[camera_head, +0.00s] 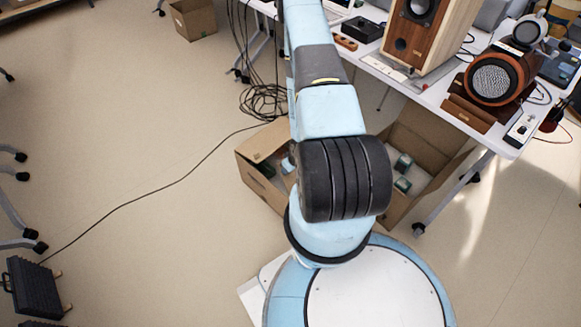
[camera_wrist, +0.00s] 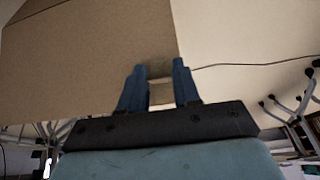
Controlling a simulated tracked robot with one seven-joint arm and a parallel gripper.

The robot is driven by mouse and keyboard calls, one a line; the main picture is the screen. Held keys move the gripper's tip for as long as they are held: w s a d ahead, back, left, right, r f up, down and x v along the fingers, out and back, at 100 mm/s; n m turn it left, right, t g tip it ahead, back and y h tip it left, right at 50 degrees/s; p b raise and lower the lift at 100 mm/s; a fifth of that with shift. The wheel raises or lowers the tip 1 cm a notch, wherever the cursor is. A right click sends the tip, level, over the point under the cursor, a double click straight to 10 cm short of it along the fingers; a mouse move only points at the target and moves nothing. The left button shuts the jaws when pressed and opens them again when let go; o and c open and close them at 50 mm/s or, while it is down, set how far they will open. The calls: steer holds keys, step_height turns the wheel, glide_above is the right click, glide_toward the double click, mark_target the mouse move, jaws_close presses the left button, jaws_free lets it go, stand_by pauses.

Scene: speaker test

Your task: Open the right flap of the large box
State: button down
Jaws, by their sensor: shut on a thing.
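The large cardboard box (camera_head: 262,187) stands on the floor, partly behind my arm in the head view. Its top is open, and small green-and-white packs (camera_head: 402,184) lie inside. A brown cardboard panel (camera_head: 432,134) leans outward at its right side. In the wrist view a broad cardboard flap (camera_wrist: 85,60) fills the upper left, and its edge reaches between my fingers. My gripper (camera_wrist: 159,75) is shut on this cardboard near its edge. In the head view my arm hides the gripper, so I cannot tell from there which flap it holds.
A white table (camera_head: 478,133) with speakers (camera_head: 495,78) stands at the right, its leg close to the box. Black cables (camera_head: 262,100) lie coiled behind the box. A small carton (camera_head: 193,18) stands at the back. The floor at the left is mostly clear.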

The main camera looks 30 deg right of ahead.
steer(key=shift+s+f, duration=0.1)
steer(key=shift+s, duration=0.1)
steer(key=c, duration=1.2)
jaws_free()
steer(key=o, duration=0.4)
steer(key=shift+w, duration=0.15)
steer(key=v, duration=1.3)
steer(key=shift+r, duration=0.4)
steer(key=shift+c, duration=0.4)
